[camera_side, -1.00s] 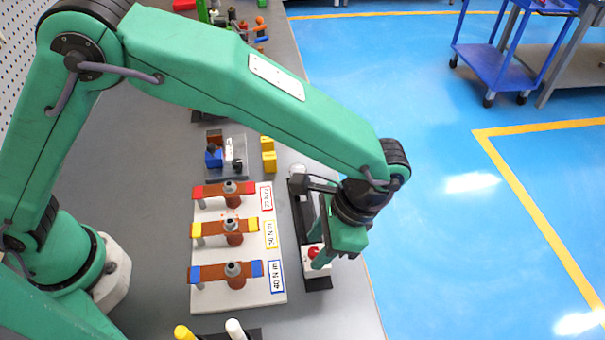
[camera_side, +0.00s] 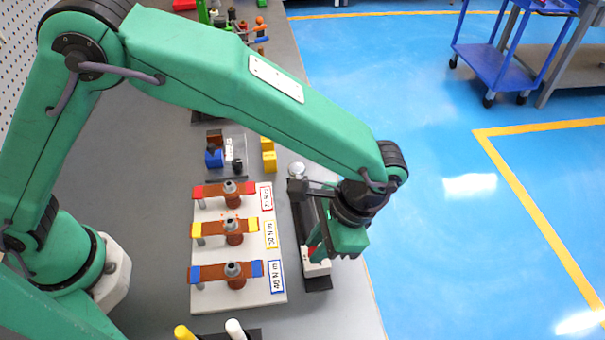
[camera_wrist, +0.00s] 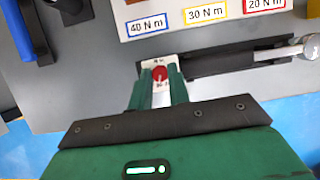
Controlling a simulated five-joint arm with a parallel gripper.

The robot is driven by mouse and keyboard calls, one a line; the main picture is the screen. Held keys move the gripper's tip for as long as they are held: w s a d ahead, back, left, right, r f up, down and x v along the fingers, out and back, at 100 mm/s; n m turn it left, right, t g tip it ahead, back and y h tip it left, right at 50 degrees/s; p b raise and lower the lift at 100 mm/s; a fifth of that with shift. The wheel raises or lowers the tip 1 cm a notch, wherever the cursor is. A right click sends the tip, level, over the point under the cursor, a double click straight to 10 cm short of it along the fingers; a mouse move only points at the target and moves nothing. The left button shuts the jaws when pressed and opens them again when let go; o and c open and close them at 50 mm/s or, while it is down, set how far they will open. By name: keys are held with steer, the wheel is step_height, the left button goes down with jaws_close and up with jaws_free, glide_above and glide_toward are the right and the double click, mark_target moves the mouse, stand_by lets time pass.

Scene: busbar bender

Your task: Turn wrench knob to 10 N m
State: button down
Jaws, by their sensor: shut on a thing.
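The red knob (camera_wrist: 158,74) sits on a white dial plate (camera_wrist: 160,60) at one end of a black holder. My gripper (camera_wrist: 160,82) is shut on the red knob, with a green finger on each side of it in the wrist view. In the side view my gripper (camera_side: 318,248) points down over the white plate (camera_side: 318,268), and its fingers hide most of the knob. The dial's markings are too small to read. The wrench's silver head (camera_wrist: 309,45) lies at the far end of the black holder (camera_wrist: 220,62).
A white board (camera_side: 235,298) left of the holder carries copper bars with red, yellow and blue ends, labelled 20, 30 and 40 N m. Yellow blocks (camera_side: 269,155) stand behind. White and yellow handles (camera_side: 236,329) stand at the front. The table edge is close on the right.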

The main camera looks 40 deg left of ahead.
steer(key=shift+n, duration=0.8)
steer(key=c, duration=1.3)
jaws_free()
steer(key=shift+v, duration=4)
